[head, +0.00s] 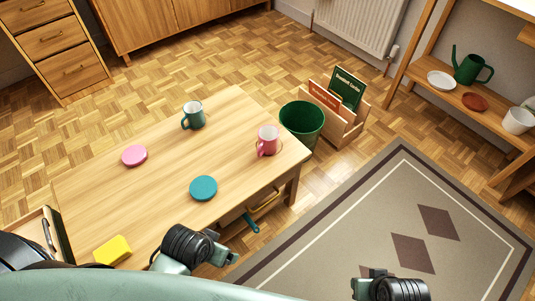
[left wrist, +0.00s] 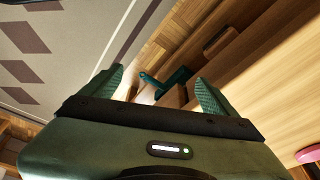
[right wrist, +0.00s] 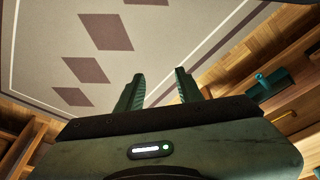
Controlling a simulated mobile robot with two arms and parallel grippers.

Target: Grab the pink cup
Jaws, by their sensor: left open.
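The pink cup (head: 268,140) stands upright near the right corner of the wooden table (head: 90,200), its handle on the left side, in the head view. My left gripper (head: 228,257) is in front of the table's near edge, well apart from the cup. In the left wrist view its two fingers (left wrist: 160,85) are spread and hold nothing. My right gripper (head: 362,284) is over the rug side; in the right wrist view its fingers (right wrist: 160,88) are apart and empty. A pink thing (left wrist: 308,154) at the left wrist view's right edge is too cut off to identify.
A teal cup (head: 194,115), pink disc (head: 134,156), teal disc (head: 203,188) and yellow block (head: 113,250) are on the table. A teal object (head: 251,222) juts out by the drawer. A green bin (head: 302,122) stands beyond the pink cup. The rug (head: 340,225) is clear.

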